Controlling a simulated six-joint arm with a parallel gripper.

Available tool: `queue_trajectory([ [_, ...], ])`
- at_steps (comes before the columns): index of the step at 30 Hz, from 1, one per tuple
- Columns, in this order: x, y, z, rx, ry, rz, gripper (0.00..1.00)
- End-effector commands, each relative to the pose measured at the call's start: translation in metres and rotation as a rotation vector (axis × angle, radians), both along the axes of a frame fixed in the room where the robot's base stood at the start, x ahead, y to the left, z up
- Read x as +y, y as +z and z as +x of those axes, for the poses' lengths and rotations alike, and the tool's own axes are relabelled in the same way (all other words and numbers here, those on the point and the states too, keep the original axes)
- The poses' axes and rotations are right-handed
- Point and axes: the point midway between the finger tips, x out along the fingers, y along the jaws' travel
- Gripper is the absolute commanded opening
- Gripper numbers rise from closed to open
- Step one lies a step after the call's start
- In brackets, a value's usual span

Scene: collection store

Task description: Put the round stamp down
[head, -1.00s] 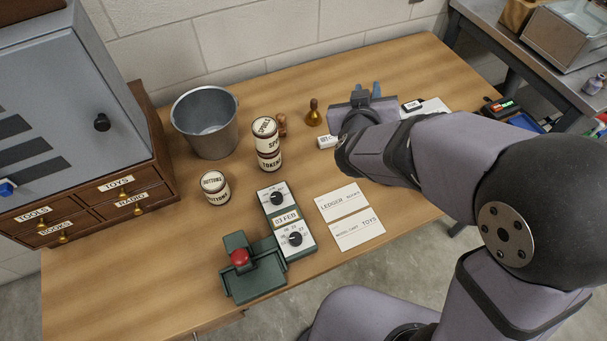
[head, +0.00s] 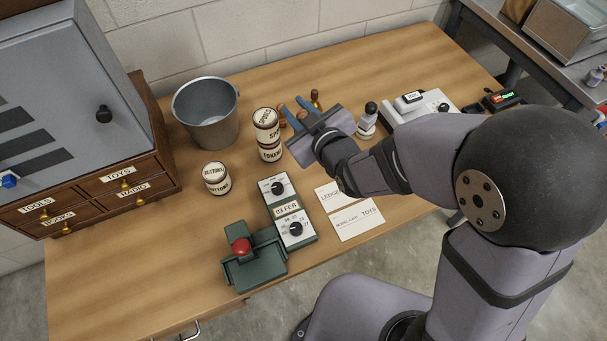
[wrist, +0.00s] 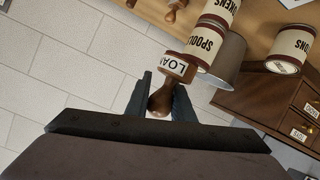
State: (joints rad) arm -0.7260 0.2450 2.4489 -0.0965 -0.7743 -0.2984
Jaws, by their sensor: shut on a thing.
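My gripper (head: 297,106) is above the back middle of the desk, near the stacked tins. In the wrist view, its dark fingers (wrist: 160,97) are shut on the wooden handle of a round stamp (wrist: 177,70). The stamp's pale band reads LOAN, and its base points away from the gripper. In the head view my gripper hides most of this stamp, so its height above the desk cannot be told. Another wooden-handled stamp (wrist: 175,10) shows beyond it near the tins.
Stacked SPOOLS and TOKENS tins (head: 267,135), a BUTTONS tin (head: 216,178) and a metal bucket (head: 206,113) stand left. The desk's left front is clear.

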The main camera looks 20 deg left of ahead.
Motion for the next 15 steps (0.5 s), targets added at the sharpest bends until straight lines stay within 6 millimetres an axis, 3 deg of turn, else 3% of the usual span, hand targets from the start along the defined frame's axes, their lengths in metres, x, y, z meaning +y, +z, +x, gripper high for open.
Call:
queue_trajectory([
  [8, 0.000, -0.004, 0.000, 0.001, -0.011, -0.001, 0.00],
  [15, -0.001, -0.035, 0.000, 0.004, -0.011, -0.005, 0.00],
])
